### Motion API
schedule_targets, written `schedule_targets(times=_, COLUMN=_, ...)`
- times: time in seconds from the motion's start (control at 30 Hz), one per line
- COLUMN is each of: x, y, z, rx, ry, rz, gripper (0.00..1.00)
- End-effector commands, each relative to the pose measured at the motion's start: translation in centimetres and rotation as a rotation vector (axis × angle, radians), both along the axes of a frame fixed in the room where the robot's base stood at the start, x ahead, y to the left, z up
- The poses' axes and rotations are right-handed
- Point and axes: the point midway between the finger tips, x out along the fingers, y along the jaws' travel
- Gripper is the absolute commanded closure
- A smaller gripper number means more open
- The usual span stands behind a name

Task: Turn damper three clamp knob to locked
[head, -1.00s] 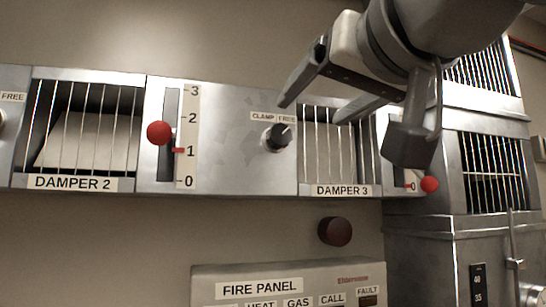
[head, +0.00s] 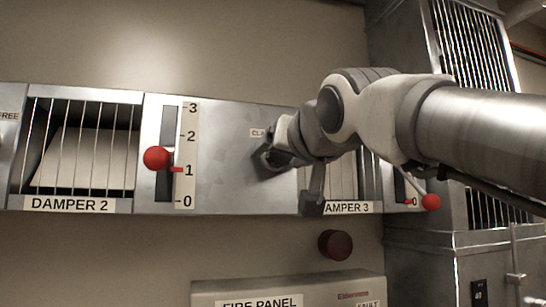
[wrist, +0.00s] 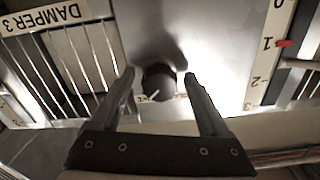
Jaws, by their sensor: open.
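The damper three clamp knob (wrist: 158,80) is a round black knob on the grey metal panel, beside the DAMPER 3 grille (wrist: 75,60). The wrist view is upside down. The knob's white pointer mark slants to the lower left there, toward the FREE side of its label, which is mostly covered. My gripper (wrist: 159,75) is open, with one finger on each side of the knob; I cannot tell whether they touch it. In the head view my gripper (head: 272,157) is at the panel and hides the knob and most of the label.
A red-balled lever (head: 430,202) stands near 0 to the right, below my arm. Another red-balled lever (head: 157,158) stands near 1 to the left. A dark red button (head: 333,244) and the fire panel (head: 300,288) are below. Bare panel lies left of my gripper.

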Motion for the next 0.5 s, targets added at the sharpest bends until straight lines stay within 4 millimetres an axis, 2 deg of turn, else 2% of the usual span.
schedule_targets(times=0.13, x=-0.01, y=0.00, z=-0.01, rx=0.000, ry=0.000, rz=0.000, gripper=0.23)
schedule_targets(times=0.5, x=-0.03, y=-0.01, z=-0.01, rx=0.000, ry=0.000, rz=0.000, gripper=0.89)
